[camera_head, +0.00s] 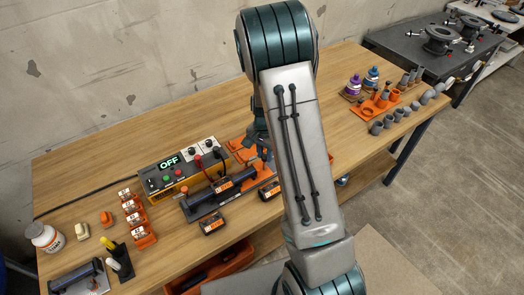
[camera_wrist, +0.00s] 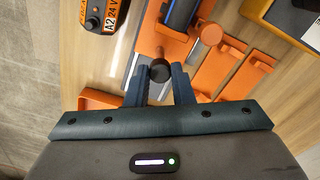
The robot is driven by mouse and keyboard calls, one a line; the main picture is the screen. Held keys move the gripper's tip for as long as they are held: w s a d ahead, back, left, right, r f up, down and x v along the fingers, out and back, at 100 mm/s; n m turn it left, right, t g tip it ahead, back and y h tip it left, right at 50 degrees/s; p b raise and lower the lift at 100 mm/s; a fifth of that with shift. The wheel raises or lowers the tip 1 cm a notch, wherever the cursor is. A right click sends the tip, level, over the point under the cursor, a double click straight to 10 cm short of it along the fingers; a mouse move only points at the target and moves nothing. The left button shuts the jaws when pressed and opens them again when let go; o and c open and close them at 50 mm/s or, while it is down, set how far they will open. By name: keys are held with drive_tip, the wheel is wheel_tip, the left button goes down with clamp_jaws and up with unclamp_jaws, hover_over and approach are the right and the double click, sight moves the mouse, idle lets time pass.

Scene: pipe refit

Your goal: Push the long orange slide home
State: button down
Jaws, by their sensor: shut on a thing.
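In the wrist view my gripper (camera_wrist: 160,88) has its two dark fingers on either side of a round black knob (camera_wrist: 160,70), shut on it. The knob stands at the end of an orange part (camera_wrist: 172,45), which looks like the long slide; I cannot tell for certain. A blue and dark cylinder (camera_wrist: 182,12) lies just beyond it. In the head view my gripper (camera_head: 261,150) is low over the bench beside orange parts (camera_head: 240,150). My arm hides much of this spot, so how far in the slide sits cannot be told.
A round orange knob (camera_wrist: 211,33) and orange trays (camera_wrist: 250,62) lie close on the right. A black unit marked A2 24 V (camera_wrist: 98,14) is at upper left. A control box reading OFF (camera_head: 185,165) stands left of my arm. Grey pipe pieces (camera_head: 398,115) stand at the right end.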

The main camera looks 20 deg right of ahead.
idle(0.3)
drive_tip(key=c, duration=1.3)
unclamp_jaws()
drive_tip(key=shift+o, duration=0.2)
wheel_tip(320, 180, up, 14)
drive_tip(key=b, duration=0.1)
